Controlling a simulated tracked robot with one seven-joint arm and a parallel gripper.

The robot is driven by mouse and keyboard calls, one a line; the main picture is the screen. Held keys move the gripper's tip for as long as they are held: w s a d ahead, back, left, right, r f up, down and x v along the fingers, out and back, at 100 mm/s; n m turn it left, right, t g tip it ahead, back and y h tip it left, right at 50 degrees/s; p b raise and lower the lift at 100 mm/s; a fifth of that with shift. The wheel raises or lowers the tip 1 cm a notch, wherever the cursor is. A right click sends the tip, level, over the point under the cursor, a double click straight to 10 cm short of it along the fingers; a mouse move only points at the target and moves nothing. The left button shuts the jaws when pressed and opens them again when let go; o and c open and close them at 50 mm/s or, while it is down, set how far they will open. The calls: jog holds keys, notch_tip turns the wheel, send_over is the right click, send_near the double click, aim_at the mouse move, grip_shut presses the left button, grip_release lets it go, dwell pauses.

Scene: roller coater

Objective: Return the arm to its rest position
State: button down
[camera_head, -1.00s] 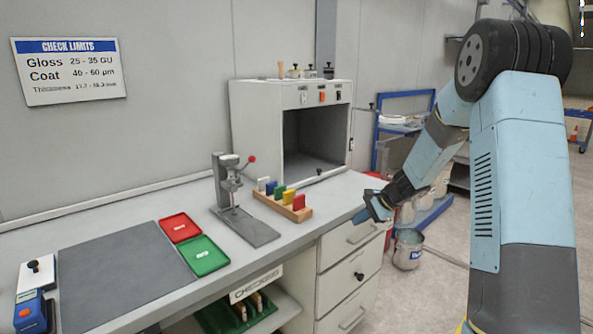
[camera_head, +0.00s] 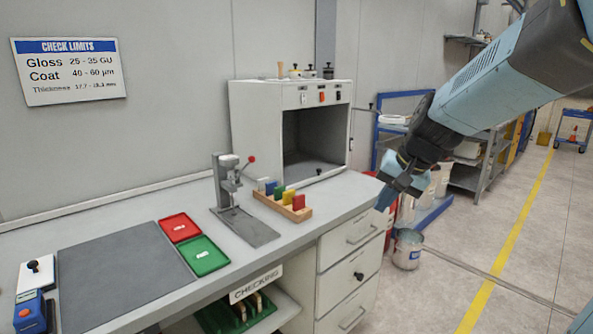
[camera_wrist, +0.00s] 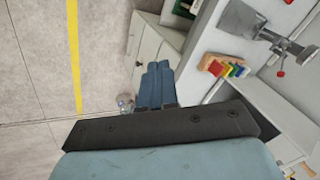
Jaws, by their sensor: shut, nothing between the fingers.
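My gripper (camera_head: 386,197) hangs off the right end of the grey bench, pointing down in the head view. Its blue fingers are together and hold nothing. In the wrist view the shut fingers (camera_wrist: 157,82) show against the bench's drawer fronts and the floor. My blue arm reaches in from the upper right of the head view.
The bench (camera_head: 335,200) carries a lever press (camera_head: 230,195), a wooden rack of coloured blocks (camera_head: 283,203), red and green trays and a grey mat. A white open-front cabinet (camera_head: 262,130) stands behind. A metal bucket (camera_head: 407,250) is on the floor below my gripper. Floor to the right is clear.

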jog(key=s+d+r+n+t+h, duration=0.1)
jog(key=s+d+n, duration=0.1)
jog(key=s, duration=0.6)
jog(key=s+d+r+n+h, duration=0.1)
jog(key=s+d+r+h, duration=0.1)
jog(key=s, duration=0.6)
jog(key=shift+s+d+n+t, duration=0.25)
jog(key=shift+n+t, duration=0.15)
